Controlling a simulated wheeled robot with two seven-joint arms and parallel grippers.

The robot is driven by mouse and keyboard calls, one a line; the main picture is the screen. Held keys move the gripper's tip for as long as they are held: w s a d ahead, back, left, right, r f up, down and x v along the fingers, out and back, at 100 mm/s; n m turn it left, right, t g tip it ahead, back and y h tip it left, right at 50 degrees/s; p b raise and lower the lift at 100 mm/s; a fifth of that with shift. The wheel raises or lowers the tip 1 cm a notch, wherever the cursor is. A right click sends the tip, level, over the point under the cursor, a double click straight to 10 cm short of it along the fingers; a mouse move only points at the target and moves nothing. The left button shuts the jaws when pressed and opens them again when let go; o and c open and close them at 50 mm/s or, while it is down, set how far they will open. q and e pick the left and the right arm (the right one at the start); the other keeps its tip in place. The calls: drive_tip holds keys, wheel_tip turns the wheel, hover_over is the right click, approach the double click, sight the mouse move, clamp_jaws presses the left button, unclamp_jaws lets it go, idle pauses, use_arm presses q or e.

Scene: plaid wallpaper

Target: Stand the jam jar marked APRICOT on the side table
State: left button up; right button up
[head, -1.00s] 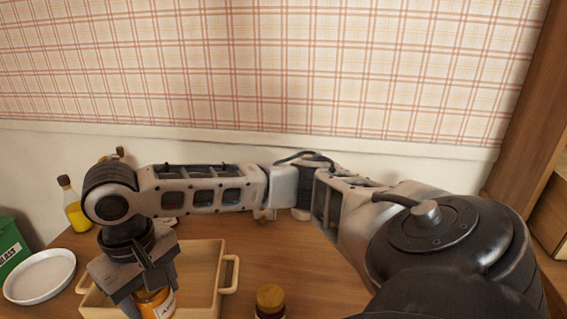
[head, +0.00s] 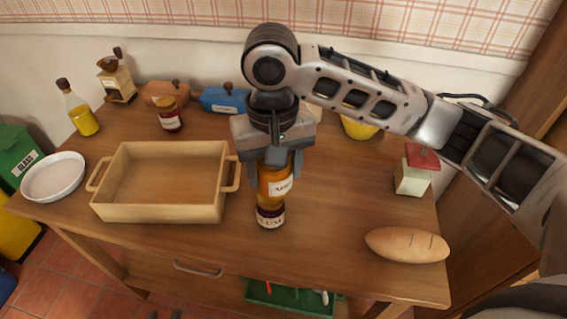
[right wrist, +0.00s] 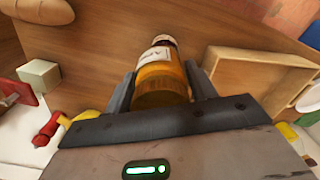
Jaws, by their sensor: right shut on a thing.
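My right gripper (head: 275,178) is shut on an amber jam jar (head: 274,183). Its white label shows only in part and seems to begin with AP. The held jar also shows between the fingers in the right wrist view (right wrist: 162,78). A second jar (head: 270,216), dark with a pale label that seems to end in LUM, shows directly below the held jar in the head view; I cannot tell whether they touch. Both are over the wooden table (head: 330,235). I cannot tell whether this is the side table. My left gripper is not in view.
An empty wooden tray (head: 160,214) is left of the jars. A bread loaf (head: 407,245) and a red-lidded container (head: 415,172) are to the right. Another jar (head: 170,117), a bottle (head: 82,118) and a grinder (head: 117,82) stand behind. Bare wood lies between jars and loaf.

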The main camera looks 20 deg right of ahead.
drive_tip(key=w+d+f, duration=0.1)
drive_tip(key=d+f, duration=0.2)
drive_tip(key=d, duration=0.1)
drive_tip(key=d+f, duration=0.3)
drive_tip(key=d, duration=0.2)
drive_tip(key=w+d+f, duration=0.1)
drive_tip(key=d+f, duration=0.2)
drive_tip(key=d, duration=0.1)
drive_tip(key=shift+w+d+f, duration=0.15)
drive_tip(key=shift+w+d, duration=0.1)
drive_tip(key=shift+w, duration=0.1)
drive_tip(key=shift+d+f+b, duration=0.15)
drive_tip(key=shift+f, duration=0.8)
drive_tip(key=shift+d+f+b, duration=0.1)
drive_tip(key=shift+f+b, duration=0.05)
drive_tip(key=shift+f, duration=0.75)
drive_tip(key=shift+f, duration=0.1)
drive_tip(key=o, duration=1.2)
drive_tip(key=shift+c, duration=0.2)
wheel_tip(320, 180, up, 12)
drive_tip(key=shift+p, duration=0.4)
drive_tip(key=shift+s, duration=0.1)
